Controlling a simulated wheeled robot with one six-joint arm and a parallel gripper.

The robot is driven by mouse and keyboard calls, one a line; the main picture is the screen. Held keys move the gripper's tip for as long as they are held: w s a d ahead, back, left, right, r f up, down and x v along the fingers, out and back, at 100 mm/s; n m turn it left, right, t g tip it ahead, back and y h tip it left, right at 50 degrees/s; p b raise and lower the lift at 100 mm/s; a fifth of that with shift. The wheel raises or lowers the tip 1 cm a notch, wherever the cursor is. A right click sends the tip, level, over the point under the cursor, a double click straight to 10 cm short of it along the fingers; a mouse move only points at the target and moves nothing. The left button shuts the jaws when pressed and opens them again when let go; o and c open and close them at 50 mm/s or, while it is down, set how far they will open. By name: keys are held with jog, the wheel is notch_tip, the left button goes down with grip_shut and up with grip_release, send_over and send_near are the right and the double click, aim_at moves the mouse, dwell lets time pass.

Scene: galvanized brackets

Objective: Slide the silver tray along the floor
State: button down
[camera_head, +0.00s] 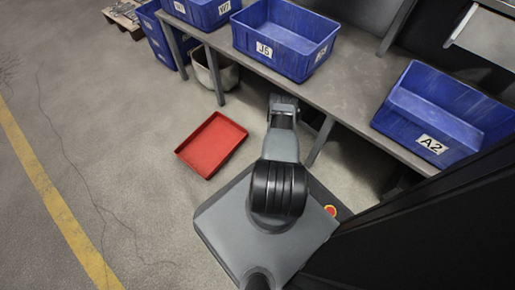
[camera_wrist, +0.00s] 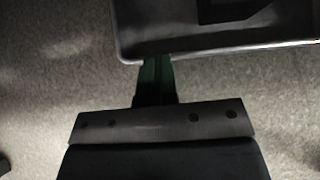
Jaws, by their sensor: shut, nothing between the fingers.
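A grey metallic tray (camera_wrist: 205,42), the silver tray, lies on the floor at the top of the wrist view. Its near rim and rounded left corner show; its far side is cut off by the frame. A dark shape (camera_wrist: 232,10) shows inside it, too dim to identify. My gripper (camera_wrist: 155,58) is shut and empty, with its dark green fingertips at the tray's near edge. I cannot tell whether they touch it. In the head view my arm reaches toward the bench, and I cannot make out the silver tray or the fingertips there.
A red tray (camera_head: 212,145) lies on the floor left of my arm. A workbench (camera_head: 345,98) with blue bins (camera_head: 285,38) and (camera_head: 440,118) stands over the area, its legs close by. A pale bin (camera_head: 228,75) sits beneath it. Open floor lies to the left.

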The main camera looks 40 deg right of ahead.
jog(key=shift+s+d+r+h, duration=0.1)
jog(key=shift+d+r+h, duration=0.1)
jog(key=shift+d, duration=0.3)
jog(key=shift+s+d+r+h, duration=0.1)
jog(key=shift+d+r, duration=0.05)
jog(key=shift+d, duration=0.3)
jog(key=shift+s+d+r, duration=0.15)
jog(key=shift+s, duration=0.1)
jog(key=shift+w+a, duration=0.25)
jog(key=shift+s+a+p, duration=0.2)
jog(key=shift+a+p, duration=0.25)
jog(key=shift+p, duration=0.45)
jog(key=a+p, duration=0.2)
jog(key=p, duration=0.1)
jog(key=a+p, duration=0.1)
jog(key=a, duration=0.1)
jog(key=shift+s+f+p, duration=0.2)
jog(key=shift+s+p, duration=0.05)
jog(key=shift+p, duration=0.15)
jog(key=w+p+v, duration=0.1)
jog(key=p+v, duration=0.6)
jog(key=v, duration=0.3)
jog(key=shift+a+f, duration=0.2)
jog(key=shift+a, duration=0.1)
